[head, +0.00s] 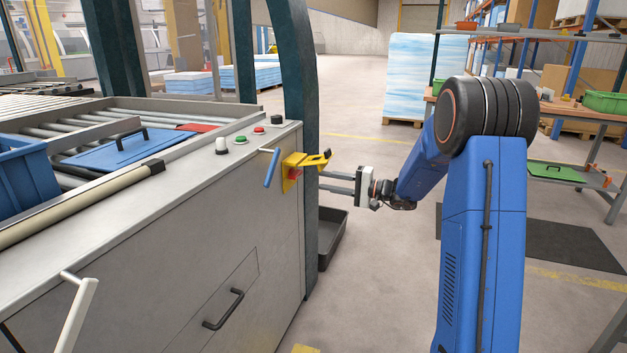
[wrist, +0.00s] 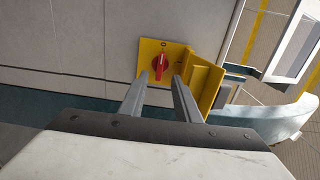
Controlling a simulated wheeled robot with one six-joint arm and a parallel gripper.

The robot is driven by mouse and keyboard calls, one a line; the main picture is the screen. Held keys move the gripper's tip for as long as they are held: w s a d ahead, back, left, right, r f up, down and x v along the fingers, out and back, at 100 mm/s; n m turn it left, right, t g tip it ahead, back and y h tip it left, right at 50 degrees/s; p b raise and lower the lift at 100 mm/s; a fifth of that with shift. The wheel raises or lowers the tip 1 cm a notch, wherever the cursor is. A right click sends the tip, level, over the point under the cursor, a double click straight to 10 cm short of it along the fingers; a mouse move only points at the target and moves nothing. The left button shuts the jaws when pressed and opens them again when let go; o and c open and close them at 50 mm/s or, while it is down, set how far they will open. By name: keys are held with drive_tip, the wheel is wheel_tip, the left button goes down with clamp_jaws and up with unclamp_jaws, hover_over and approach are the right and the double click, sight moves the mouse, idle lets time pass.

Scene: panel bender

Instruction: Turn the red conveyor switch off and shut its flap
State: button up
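The red conveyor switch (head: 294,174) is a small red knob on a yellow plate on the cabinet's end; it also shows in the wrist view (wrist: 160,64). There its handle lies upright in the picture, in line with a small dark mark that looks like a 0. A second, fainter mark is to its right. The yellow flap (head: 314,158) stands open, swung out from the plate; in the wrist view the flap (wrist: 206,82) is at the right. My gripper (head: 322,182) is open and empty, pointing at the switch, with a gap in front of it.
A blue-handled lever (head: 272,167) sits left of the switch. Red, green and white buttons (head: 240,140) are on the cabinet top. A dark green post (head: 311,110) rises beside the flap. A dark tray (head: 333,238) stands on the floor below. Open floor lies right of the cabinet.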

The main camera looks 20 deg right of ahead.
drive_tip(key=v, duration=0.7)
drive_tip(key=shift+s+d, duration=0.25)
